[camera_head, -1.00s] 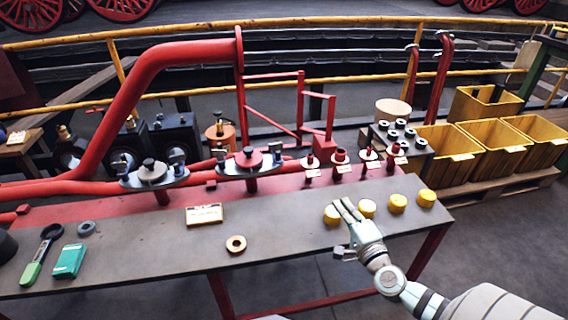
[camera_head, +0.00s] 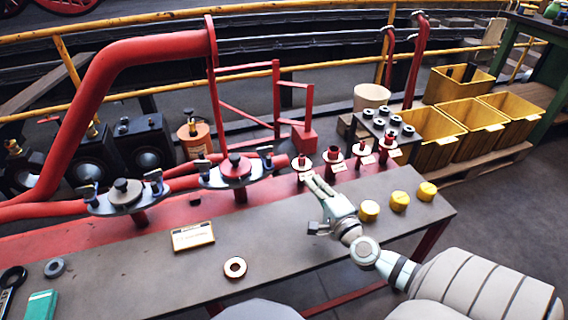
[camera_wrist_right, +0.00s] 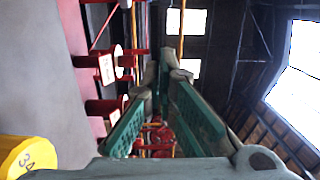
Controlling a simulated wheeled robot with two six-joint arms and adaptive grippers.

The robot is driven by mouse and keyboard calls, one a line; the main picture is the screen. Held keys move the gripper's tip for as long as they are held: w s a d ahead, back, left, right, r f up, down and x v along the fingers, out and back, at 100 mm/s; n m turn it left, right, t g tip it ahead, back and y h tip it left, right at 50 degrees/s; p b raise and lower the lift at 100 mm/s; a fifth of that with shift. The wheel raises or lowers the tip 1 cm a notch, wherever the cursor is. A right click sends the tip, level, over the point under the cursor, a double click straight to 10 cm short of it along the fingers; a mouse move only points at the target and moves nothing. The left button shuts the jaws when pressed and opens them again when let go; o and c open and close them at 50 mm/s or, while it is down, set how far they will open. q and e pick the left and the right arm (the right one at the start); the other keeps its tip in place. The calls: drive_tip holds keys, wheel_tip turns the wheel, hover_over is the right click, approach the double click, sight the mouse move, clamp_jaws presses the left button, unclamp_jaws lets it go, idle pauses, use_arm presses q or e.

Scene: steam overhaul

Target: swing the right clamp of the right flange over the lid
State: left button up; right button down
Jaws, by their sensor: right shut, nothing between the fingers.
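The right flange (camera_head: 214,181) is a dark plate on a red stub, with a red lid (camera_head: 236,169) and black knob at its middle. Its right clamp (camera_head: 267,158) stands at the plate's right end, beside the lid; its exact angle is too small to tell. Another clamp (camera_head: 203,169) stands at the left end. My right gripper (camera_head: 309,181) is shut and empty, above the bench to the right of the flange and apart from it. In the right wrist view its green-padded fingers (camera_wrist_right: 165,72) converge at the tips. My left gripper is out of view.
The left flange (camera_head: 122,199) stands further left. Red capped stubs (camera_head: 332,158) with tags stand just behind my right gripper. Yellow caps (camera_head: 399,201) lie to its right. A label plate (camera_head: 193,236) and a ring (camera_head: 235,267) lie on the bench (camera_head: 300,240).

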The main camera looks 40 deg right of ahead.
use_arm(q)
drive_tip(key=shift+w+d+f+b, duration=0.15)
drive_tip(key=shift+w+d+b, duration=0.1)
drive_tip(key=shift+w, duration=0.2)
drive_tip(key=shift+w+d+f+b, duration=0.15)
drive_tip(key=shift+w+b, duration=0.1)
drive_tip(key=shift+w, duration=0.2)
use_arm(e)
drive_tip(key=w+a, duration=0.1)
drive_tip(key=w, duration=1)
drive_tip(key=shift+w, duration=0.25)
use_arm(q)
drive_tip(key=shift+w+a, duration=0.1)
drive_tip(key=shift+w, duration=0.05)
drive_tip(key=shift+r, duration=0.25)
use_arm(e)
drive_tip(key=shift+a, duration=0.15)
use_arm(q)
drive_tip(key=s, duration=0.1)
drive_tip(key=p, duration=0.1)
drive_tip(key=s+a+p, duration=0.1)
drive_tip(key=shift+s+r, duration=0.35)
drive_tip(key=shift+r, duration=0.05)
use_arm(e)
drive_tip(key=m+h, duration=0.1)
drive_tip(key=a+m+g+h, duration=0.1)
drive_tip(key=h, duration=0.1)
